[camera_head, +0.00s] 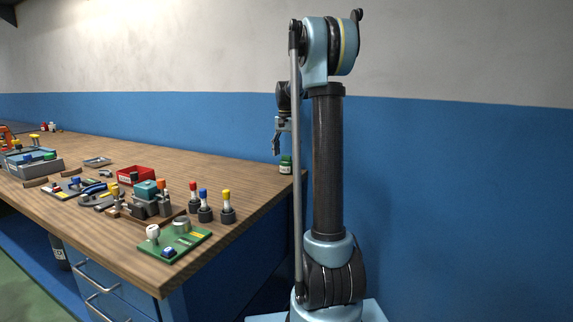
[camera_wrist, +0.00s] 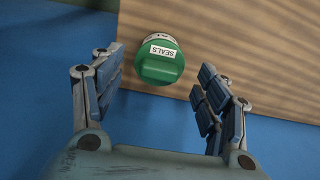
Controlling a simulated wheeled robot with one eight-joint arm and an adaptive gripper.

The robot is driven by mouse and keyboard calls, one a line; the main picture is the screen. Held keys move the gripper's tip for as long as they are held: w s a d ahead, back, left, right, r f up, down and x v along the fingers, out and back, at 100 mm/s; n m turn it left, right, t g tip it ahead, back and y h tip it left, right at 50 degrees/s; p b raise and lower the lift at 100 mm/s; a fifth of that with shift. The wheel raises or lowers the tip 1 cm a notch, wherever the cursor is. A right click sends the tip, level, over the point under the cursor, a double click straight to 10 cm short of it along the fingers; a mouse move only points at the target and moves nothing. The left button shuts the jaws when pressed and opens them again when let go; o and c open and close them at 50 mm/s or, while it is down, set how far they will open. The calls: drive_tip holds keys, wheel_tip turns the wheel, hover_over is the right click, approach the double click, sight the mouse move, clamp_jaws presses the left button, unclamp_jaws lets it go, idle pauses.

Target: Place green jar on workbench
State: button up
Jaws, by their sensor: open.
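The green jar (camera_wrist: 160,64) has a green lid and a white label reading SEALS. In the wrist view it stands at the edge of the wooden workbench (camera_wrist: 225,30), ahead of my gripper (camera_wrist: 162,95) and roughly centred between its two open fingers. The fingers do not touch it. In the head view the jar (camera_head: 286,164) sits at the far right corner of the workbench (camera_head: 255,172), below my gripper (camera_head: 277,148). I cannot tell whether its whole base rests on the wood.
A green board (camera_head: 175,241) with small parts lies at the bench's near corner. A blue wall (camera_head: 470,200) is behind.

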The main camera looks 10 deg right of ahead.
wheel_tip(320, 180, up, 6)
drive_tip(key=shift+f, duration=0.1)
drive_tip(key=shift+s, duration=0.25)
drive_tip(key=s+f+n+t, duration=0.1)
drive_tip(key=s+f+n, duration=0.15)
drive_tip(key=s, duration=0.95)
drive_tip(key=s+f+n, duration=0.1)
drive_tip(key=s+f, duration=0.2)
drive_tip(key=s, duration=1)
drive_tip(key=s+f+n+t, duration=0.1)
drive_tip(key=s+f+n, duration=0.3)
drive_tip(key=s+f, duration=1.4)
drive_tip(key=shift+s+a, duration=0.3)
drive_tip(key=shift+s, duration=0.2)
drive_tip(key=shift+f, duration=0.1)
drive_tip(key=shift+w+f, duration=0.2)
drive_tip(key=shift+w, duration=0.3)
